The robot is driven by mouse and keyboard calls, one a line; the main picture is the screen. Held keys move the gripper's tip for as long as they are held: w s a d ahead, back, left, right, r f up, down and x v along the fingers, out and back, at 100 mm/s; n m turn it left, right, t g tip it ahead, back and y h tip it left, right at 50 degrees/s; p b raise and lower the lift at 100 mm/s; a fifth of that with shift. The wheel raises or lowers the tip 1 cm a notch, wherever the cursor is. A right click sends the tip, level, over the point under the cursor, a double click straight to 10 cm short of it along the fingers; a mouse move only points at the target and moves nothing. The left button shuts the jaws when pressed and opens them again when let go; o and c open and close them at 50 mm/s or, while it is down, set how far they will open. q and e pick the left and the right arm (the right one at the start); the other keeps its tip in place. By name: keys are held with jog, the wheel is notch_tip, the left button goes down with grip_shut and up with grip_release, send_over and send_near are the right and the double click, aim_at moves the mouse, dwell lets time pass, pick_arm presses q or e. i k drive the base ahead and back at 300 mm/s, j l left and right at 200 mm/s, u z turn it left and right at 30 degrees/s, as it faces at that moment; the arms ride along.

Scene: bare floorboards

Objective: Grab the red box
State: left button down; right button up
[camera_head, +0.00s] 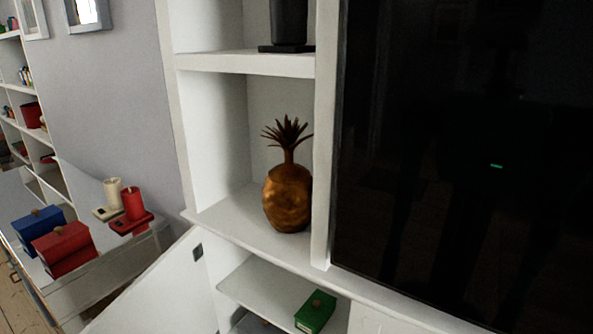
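The red box (64,249) sits on a white surface at the lower left of the head view. It has a lid with a small wooden knob on top. It stands in front of and beside a blue box (38,229) of similar shape. Neither of my grippers shows in this view.
White shelves hold a golden pineapple ornament (288,196) and a green box (315,311) below. An open white door (150,290) juts out at lower centre-left. A large dark screen (460,150) fills the right.

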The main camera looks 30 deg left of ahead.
aim_at(57, 254)
jog(key=u, duration=2.3)
